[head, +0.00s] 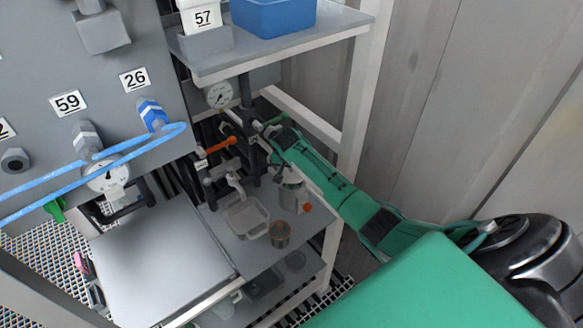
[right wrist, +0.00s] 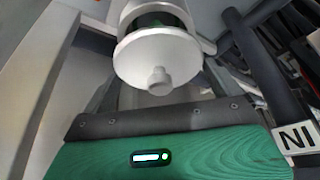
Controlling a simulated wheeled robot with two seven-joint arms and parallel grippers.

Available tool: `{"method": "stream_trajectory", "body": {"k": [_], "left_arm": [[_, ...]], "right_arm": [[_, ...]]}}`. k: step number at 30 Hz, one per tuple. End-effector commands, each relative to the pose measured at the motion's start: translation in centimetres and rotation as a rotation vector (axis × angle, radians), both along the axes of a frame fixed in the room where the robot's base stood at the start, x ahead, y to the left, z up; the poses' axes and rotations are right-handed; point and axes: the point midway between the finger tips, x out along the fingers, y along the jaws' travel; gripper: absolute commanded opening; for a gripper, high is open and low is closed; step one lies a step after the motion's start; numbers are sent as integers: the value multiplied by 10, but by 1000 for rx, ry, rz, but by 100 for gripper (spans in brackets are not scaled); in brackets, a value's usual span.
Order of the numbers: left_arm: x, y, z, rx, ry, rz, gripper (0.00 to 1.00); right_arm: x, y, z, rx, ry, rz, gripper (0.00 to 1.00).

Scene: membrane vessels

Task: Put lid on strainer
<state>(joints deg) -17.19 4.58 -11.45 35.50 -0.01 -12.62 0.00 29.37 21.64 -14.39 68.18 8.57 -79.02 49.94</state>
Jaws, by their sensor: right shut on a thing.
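My right gripper (head: 264,130) reaches in from the lower right on a green arm, beside a dark upright post under the upper shelf. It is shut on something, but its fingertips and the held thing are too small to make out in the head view. In the right wrist view, a white round part with a flat disc and small knob (right wrist: 157,62) is just beyond the green gripper body; I cannot tell whether it is the lid. A pale cylindrical vessel (head: 291,192), possibly the strainer, stands on the lower shelf below the arm. My left gripper is out of view.
A pale tray (head: 245,216) and a copper-coloured cup (head: 280,234) stand on the lower shelf. An orange-handled valve (head: 219,146), pipes and a gauge (head: 218,95) crowd the space left of my gripper. The upper shelf (head: 285,48) overhangs, carrying a blue bin (head: 273,17).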

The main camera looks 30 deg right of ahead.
Motion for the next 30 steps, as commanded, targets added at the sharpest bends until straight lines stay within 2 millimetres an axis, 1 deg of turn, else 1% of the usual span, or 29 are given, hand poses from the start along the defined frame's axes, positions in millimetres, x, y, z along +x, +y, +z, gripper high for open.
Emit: {"method": "stream_trajectory", "body": {"k": [1, 14, 16, 21, 30], "left_arm": [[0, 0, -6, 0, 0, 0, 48], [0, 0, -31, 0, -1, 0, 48], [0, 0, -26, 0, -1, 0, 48], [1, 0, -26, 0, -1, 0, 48], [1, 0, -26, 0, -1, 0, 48]], "right_arm": [[0, 0, -6, -1, -1, 0, 67], [0, 0, -29, 0, -1, 0, 67], [0, 0, -28, 1, -1, -1, 67], [0, 0, -32, 1, -1, 0, 67], [0, 0, -33, 1, -1, 0, 67]]}}
